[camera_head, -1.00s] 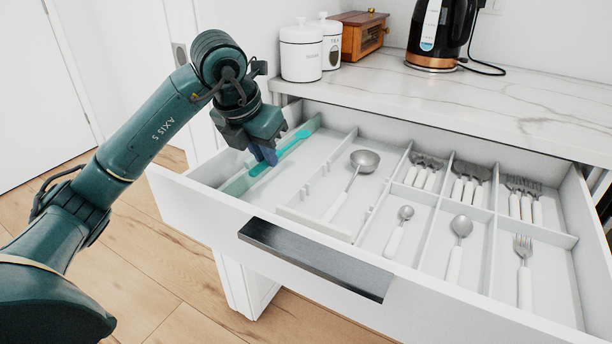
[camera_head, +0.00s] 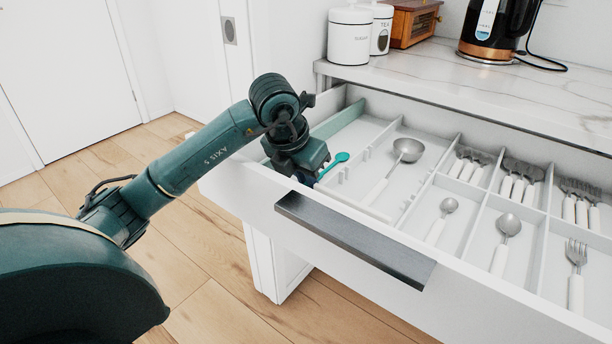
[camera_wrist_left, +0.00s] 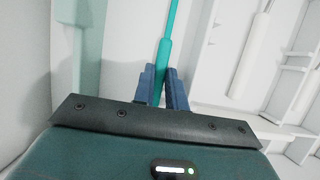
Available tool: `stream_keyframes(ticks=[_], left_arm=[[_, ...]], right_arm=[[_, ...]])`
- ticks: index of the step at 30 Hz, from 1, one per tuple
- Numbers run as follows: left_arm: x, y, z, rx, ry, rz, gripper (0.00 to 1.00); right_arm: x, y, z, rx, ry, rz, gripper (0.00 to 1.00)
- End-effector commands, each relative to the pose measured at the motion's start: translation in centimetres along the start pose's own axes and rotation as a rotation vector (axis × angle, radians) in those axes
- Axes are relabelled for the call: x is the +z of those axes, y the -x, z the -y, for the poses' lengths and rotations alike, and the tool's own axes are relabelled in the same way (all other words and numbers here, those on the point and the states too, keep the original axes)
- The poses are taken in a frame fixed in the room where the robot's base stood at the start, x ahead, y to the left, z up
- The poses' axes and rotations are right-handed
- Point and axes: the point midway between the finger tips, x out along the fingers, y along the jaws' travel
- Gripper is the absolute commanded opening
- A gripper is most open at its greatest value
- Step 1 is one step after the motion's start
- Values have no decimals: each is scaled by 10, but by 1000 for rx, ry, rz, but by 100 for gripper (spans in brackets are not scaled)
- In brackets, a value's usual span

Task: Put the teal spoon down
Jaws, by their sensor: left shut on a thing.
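The teal spoon (camera_head: 340,158) is in the left part of the open drawer in the head view, its bowl end showing beyond my gripper. My left gripper (camera_head: 303,178) is low at the drawer's front left and hides the handle there. In the left wrist view, the blue fingers (camera_wrist_left: 161,88) are shut on the spoon's handle (camera_wrist_left: 164,62), which runs away from them. I cannot tell whether the spoon touches the drawer floor. My right gripper is not in view.
The drawer (camera_head: 480,281) has white dividers. A ladle (camera_head: 407,150) lies right of the spoon, with small spoons, forks and other cutlery in compartments further right. A light green divider (camera_head: 338,121) stands at the left. The marble counter (camera_head: 440,75) holds canisters and a kettle.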

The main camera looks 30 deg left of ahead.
Motion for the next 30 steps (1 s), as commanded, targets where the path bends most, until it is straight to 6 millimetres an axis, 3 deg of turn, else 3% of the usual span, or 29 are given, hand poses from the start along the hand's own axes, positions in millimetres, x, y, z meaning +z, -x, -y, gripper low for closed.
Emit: stream_keyframes(ticks=[4, 14, 24, 30], left_arm=[[0, 0, 0, 0, 0, 0, 22], [2, 10, 0, 0, 0, 3, 22], [2, 79, 0, 1, -1, 5, 22], [2, 110, 0, 1, 0, 3, 22]], right_arm=[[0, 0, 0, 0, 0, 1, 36], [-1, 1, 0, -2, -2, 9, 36], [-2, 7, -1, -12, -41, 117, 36], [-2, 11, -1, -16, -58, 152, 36]])
